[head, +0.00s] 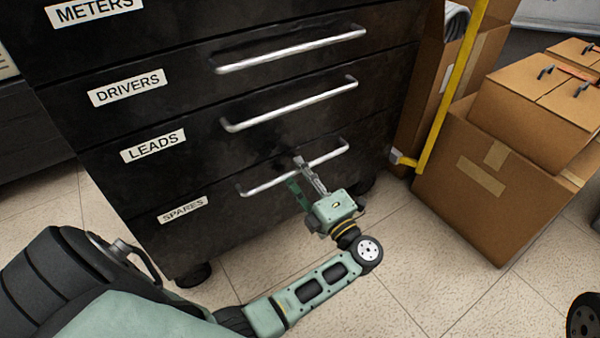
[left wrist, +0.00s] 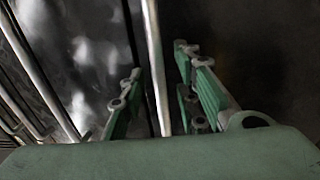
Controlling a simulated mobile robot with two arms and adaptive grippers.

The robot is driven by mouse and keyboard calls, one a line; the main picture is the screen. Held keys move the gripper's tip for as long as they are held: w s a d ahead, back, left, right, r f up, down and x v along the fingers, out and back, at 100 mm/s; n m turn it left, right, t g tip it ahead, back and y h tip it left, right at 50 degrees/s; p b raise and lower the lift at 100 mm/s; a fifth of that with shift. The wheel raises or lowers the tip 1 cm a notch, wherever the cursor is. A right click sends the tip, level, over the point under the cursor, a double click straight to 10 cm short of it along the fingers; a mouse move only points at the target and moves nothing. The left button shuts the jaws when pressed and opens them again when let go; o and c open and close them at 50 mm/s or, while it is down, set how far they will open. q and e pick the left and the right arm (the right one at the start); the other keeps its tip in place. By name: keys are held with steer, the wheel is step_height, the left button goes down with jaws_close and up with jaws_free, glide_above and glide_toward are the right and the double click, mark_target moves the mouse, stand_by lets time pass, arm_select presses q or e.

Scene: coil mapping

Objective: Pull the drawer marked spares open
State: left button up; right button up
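The black cabinet's lowest drawer (head: 225,212) carries the label "SPARES" (head: 182,210) and looks flush with the drawers above. Its silver bar handle (head: 265,187) runs across the front. My left gripper (head: 302,176) is at the handle's middle-right part, coming from the front. In the left wrist view the handle bar (left wrist: 155,65) passes between the two green fingers of my left gripper (left wrist: 160,98). Gaps show on both sides of the bar, so the fingers are around it but apart from it. My right gripper is not in view.
Drawers labelled "LEADS" (head: 153,146), "DRIVERS" (head: 127,87) and "METERS" (head: 95,10) are above, with similar handles. Cardboard boxes (head: 480,190) and a yellow post (head: 450,95) stand right of the cabinet. The tiled floor (head: 410,285) in front is clear.

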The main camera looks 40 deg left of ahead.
arm_select(q)
steer(key=shift+w+a+r, duration=0.1)
steer(key=shift+w+a, duration=0.05)
steer(key=shift+a, duration=0.25)
steer(key=shift+c, duration=0.5)
jaws_close()
